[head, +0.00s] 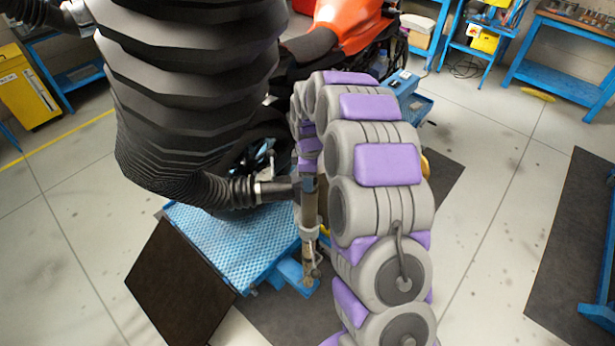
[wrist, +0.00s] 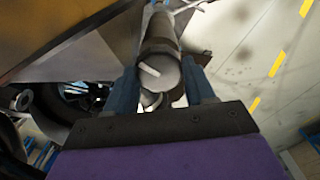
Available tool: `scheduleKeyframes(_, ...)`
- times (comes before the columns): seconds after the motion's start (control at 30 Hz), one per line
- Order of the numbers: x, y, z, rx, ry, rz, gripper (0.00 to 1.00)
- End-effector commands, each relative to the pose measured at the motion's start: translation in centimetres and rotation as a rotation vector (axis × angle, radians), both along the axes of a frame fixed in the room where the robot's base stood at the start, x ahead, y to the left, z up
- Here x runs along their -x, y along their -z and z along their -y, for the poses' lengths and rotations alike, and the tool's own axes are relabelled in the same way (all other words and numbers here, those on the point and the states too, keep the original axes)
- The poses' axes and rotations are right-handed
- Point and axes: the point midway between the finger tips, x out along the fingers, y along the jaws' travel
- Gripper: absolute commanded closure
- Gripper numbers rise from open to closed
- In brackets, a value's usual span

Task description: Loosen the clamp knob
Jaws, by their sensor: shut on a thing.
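The clamp knob (wrist: 168,73) is a dark, round cylinder with a grey end face and a white line slanting across it, in the middle of the wrist view. My gripper (wrist: 163,84) has one blue-grey finger on each side of it and is shut on it. In the head view a slim upright stand post (head: 309,215) rises beside the end of a thick black ribbed hose (head: 190,80). My arm arches over and down to the top of this post. The knob and my fingertips cannot be made out in the head view.
A blue ridged platform (head: 225,245) and a dark plate (head: 180,270) lie below the hose. An orange motorcycle (head: 345,25) stands behind. A yellow cabinet (head: 25,88) is at the left, and a blue workbench (head: 560,60) at the upper right. Open floor lies to the right.

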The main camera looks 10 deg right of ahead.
Motion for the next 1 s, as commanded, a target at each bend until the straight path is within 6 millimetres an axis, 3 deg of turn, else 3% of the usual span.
scheduleKeyframes(0.07,0.1,0.1,0.1,0.001,0.001,-0.003,0.76)
scheduleKeyframes(0.1,0.1,0.1,0.1,0.001,0.001,-0.003,0.45)
scheduleKeyframes(0.37,0.0,0.0,0.0,0.002,0.002,-0.001,0.21)
scheduleKeyframes(0.73,-0.1,-0.9,-0.1,0.001,0.002,0.004,0.21)
scheduleKeyframes(1.0,-0.2,-6.1,-0.1,0.001,0.002,0.007,0.21)
